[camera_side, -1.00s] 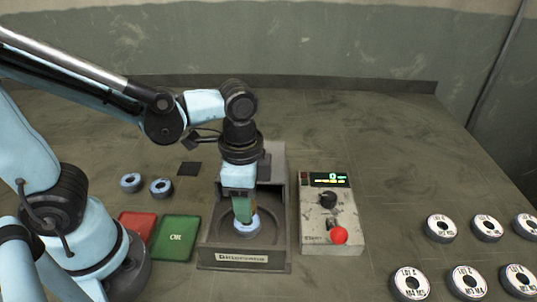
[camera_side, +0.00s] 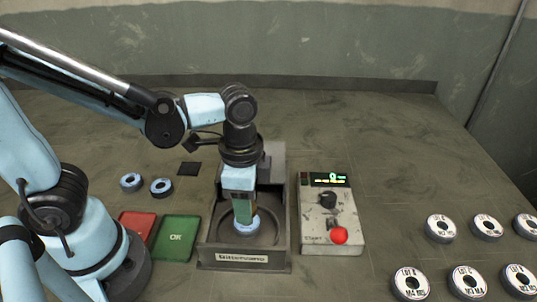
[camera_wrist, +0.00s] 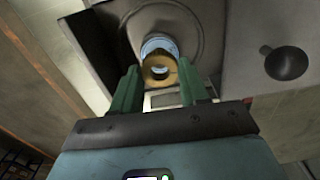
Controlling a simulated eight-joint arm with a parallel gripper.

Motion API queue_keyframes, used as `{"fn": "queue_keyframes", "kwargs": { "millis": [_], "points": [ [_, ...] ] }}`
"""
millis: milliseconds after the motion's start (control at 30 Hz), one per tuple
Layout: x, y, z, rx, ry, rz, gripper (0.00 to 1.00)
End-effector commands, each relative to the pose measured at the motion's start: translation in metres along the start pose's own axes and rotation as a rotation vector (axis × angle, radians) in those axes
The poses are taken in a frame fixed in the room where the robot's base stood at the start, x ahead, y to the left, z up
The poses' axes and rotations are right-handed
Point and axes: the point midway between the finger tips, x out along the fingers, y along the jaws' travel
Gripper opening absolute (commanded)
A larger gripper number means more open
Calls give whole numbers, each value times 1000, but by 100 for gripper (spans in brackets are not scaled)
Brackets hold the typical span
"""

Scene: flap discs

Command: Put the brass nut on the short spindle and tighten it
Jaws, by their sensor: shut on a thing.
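My gripper (camera_side: 243,217) points down into the grey test housing (camera_side: 240,258). Its green fingers are shut on the brass nut, seen end-on as a brass ring (camera_wrist: 160,76) between the fingertips in the wrist view. A pale blue round part (camera_wrist: 157,44) lies right behind the nut in the wrist view. In the side view a pale blue ring (camera_side: 247,228) shows under the fingertips, inside the housing's round recess. The fingers hide most of the nut in the side view. The spindle is hidden, so I cannot tell whether the nut sits on its thread.
A control box (camera_side: 330,225) with a lit display, black knob and red button stands right of the housing. A green pad (camera_side: 176,239) and a red pad (camera_side: 138,224) lie left. Two blue rings (camera_side: 131,182) lie behind them. Several labelled discs (camera_side: 441,228) lie far right.

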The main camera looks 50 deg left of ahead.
Motion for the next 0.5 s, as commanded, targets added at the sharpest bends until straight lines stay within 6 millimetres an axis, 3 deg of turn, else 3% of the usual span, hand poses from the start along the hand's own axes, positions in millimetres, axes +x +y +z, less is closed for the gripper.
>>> {"fn": "queue_keyframes", "kwargs": {
  "millis": [500],
  "points": [
    [9,0,0,0,0,0,10]
  ]
}}
